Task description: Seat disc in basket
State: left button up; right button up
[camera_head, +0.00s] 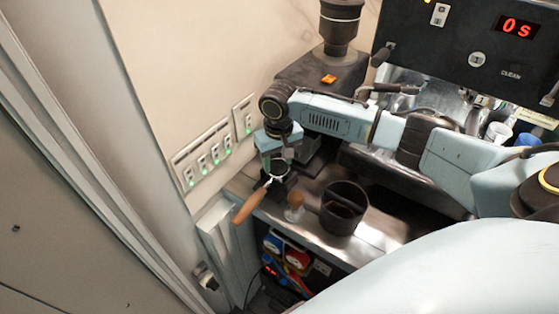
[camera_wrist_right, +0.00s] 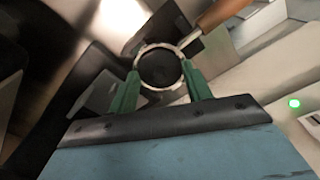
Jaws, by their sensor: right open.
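The portafilter basket shows as a round metal ring (camera_wrist_right: 143,51) in the right wrist view, with a wooden handle (camera_wrist_right: 222,10) leading to the upper right. In the head view its handle (camera_head: 248,207) points down-left beside the counter edge. A dark round surface (camera_wrist_right: 160,70) fills the ring; I cannot tell whether it is the disc or the basket's own inside. My right gripper (camera_head: 280,160) is over the basket. Its two green fingers are spread, one on each side of the ring; contact is unclear. My left gripper is out of view.
A tamper with a wooden knob (camera_head: 295,199) and a black knock box (camera_head: 333,220) stand right of the basket on the steel counter (camera_head: 376,231). The grinder (camera_head: 322,68) stands behind. The coffee machine (camera_head: 455,48) reads 0s. Wall switches (camera_head: 203,153) are close on the left.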

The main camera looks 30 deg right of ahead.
aim_at(278, 163)
jog(key=shift+o, duration=0.3)
jog(key=shift+w+r, duration=0.2)
jog(key=shift+r, duration=0.45)
jog(key=shift+w+r, duration=0.15)
jog(key=shift+r, duration=0.45)
jog(key=r, duration=0.6)
jog(key=shift+s+r, duration=0.2)
jog(key=shift+s, duration=0.1)
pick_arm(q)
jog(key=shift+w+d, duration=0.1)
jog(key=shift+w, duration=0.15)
pick_arm(e)
jog(key=shift+r, duration=0.45)
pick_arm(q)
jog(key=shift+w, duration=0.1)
